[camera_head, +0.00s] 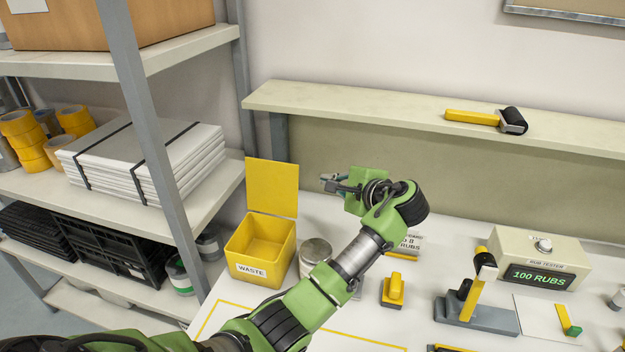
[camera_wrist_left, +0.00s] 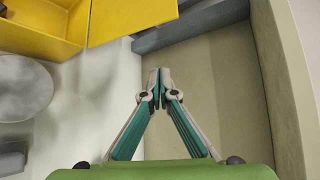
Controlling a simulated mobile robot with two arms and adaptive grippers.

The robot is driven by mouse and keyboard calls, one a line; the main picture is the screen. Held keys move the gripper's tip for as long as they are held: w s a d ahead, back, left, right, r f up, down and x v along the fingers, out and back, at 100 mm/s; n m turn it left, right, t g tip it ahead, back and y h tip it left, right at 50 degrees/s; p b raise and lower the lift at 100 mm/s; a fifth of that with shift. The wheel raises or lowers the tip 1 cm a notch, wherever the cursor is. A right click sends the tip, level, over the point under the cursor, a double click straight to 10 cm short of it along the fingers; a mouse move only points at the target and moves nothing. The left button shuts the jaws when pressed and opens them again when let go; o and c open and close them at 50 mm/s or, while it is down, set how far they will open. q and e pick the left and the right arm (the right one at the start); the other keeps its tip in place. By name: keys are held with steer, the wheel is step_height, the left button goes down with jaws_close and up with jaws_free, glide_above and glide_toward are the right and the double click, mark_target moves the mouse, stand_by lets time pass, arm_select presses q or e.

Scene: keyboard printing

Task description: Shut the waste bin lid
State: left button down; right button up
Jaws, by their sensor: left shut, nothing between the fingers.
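The yellow waste bin (camera_head: 262,253) stands at the back left of the white table, with a "WASTE" label on its front. Its yellow lid (camera_head: 272,187) stands upright at the back edge, so the bin is open and looks empty. My left gripper (camera_head: 326,182) is to the right of the lid, apart from it, with its fingers shut and empty. In the left wrist view the gripper (camera_wrist_left: 158,78) points past the lid (camera_wrist_left: 128,14), and part of the bin (camera_wrist_left: 45,38) shows at top left. My right gripper is not in view.
A round metal tin (camera_head: 315,252) stands right of the bin. A shelf ledge (camera_head: 400,118) with a roller (camera_head: 490,119) runs above the back of the table. A grey shelf post (camera_head: 150,110) rises at left. A rub tester (camera_head: 540,260) stands at right.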

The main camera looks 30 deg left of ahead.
mark_target(275, 184)
arm_select(q)
steer(key=p+x, duration=0.2)
steer(key=x, duration=0.7)
steer(key=s+p, duration=0.1)
steer(key=s+r+p, duration=0.2)
steer(key=shift+s+a+r, duration=0.1)
steer(key=shift+s+a, duration=0.3)
